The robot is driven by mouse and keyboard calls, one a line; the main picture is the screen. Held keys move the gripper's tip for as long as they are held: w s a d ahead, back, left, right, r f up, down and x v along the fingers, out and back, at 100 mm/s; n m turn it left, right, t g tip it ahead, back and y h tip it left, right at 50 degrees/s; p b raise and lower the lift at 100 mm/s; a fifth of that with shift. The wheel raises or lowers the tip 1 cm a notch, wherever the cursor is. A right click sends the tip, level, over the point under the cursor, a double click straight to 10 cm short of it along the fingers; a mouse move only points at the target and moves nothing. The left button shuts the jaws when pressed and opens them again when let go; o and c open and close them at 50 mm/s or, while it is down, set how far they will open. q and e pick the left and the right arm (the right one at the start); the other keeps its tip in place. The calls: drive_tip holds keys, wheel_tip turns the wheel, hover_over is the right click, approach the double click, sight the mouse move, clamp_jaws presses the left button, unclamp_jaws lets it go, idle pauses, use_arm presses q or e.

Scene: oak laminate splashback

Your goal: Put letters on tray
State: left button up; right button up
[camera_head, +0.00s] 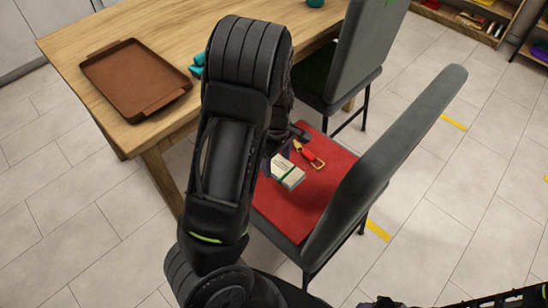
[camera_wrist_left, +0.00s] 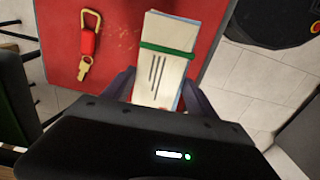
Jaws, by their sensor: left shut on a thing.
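The letters (camera_head: 287,171) are a pale bundle with a green band. They are at the red seat of the near chair, and I cannot tell whether they touch it. In the left wrist view the letters (camera_wrist_left: 167,62) are between the fingers of my left gripper (camera_wrist_left: 158,92), which is shut on their near end. In the head view my arm partly hides the left gripper (camera_head: 277,158). The brown tray (camera_head: 135,80) lies empty on the wooden table, left of my arm. My right gripper is not clearly in view.
A red key fob with a gold clip (camera_head: 309,155) lies on the red seat (camera_head: 290,211) beside the letters. The grey chair back (camera_head: 385,165) rises to the right. A teal object (camera_head: 197,66) is by the tray on the table (camera_head: 175,30). A second chair (camera_head: 345,60) stands behind.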

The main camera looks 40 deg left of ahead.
use_arm(q)
drive_tip(key=w+d+r+m, duration=0.5)
drive_tip(key=d+r+m, duration=0.3)
drive_tip(key=r, duration=0.3)
drive_tip(key=w+d+r+m, duration=0.6)
drive_tip(key=d+r+m, duration=0.3)
drive_tip(key=r, duration=0.3)
drive_tip(key=shift+r, duration=0.2)
